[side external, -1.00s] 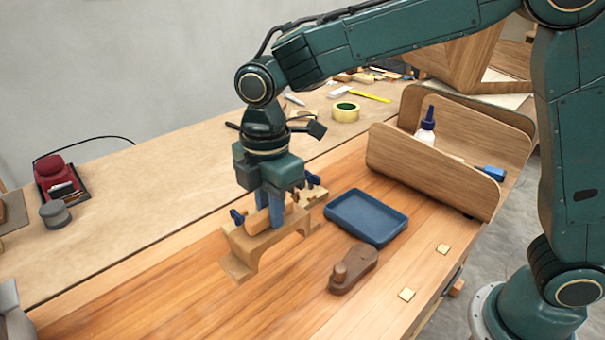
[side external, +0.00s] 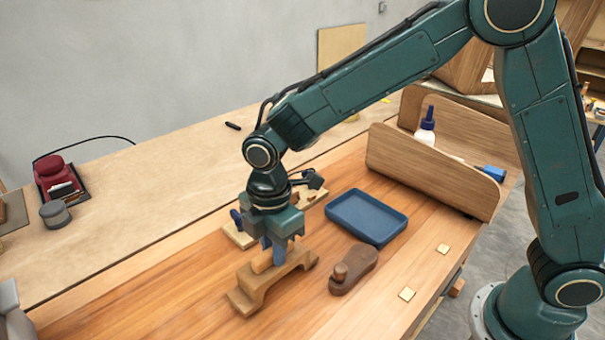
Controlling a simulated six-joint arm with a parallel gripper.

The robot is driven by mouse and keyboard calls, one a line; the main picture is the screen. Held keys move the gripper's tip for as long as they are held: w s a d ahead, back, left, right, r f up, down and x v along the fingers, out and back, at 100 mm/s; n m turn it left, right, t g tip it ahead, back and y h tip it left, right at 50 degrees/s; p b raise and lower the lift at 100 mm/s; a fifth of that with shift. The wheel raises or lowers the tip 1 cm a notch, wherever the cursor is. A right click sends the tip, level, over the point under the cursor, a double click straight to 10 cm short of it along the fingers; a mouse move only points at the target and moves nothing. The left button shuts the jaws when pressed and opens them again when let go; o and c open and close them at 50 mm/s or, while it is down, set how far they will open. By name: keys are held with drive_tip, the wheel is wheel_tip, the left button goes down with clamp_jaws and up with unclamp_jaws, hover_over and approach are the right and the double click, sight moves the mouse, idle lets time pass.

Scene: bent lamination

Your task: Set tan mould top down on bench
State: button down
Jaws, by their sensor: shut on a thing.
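The tan mould top (side external: 250,287) is an arched wooden piece with a raised grip block on its upper side. It is low over the orange-brown bench (side external: 180,296), its feet at or very near the surface; I cannot tell for sure whether they touch. My gripper (side external: 279,258) points straight down with its blue fingers shut on the grip block. The fingers and palm hide part of the block.
Wooden clamp pieces with blue handles (side external: 240,236) stand just behind my gripper. A blue tray (side external: 366,217) and a brown wooden tool (side external: 352,270) lie to the right. A wooden holder (side external: 434,171) with a glue bottle (side external: 426,127) stands farther right.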

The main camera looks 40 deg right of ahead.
drive_tip(key=shift+f, duration=0.4)
drive_tip(key=shift+f, duration=0.1)
drive_tip(key=c, duration=1.3)
unclamp_jaws()
wheel_tip(320, 180, up, 12)
drive_tip(key=shift+r, duration=0.1)
drive_tip(key=shift+d, duration=0.1)
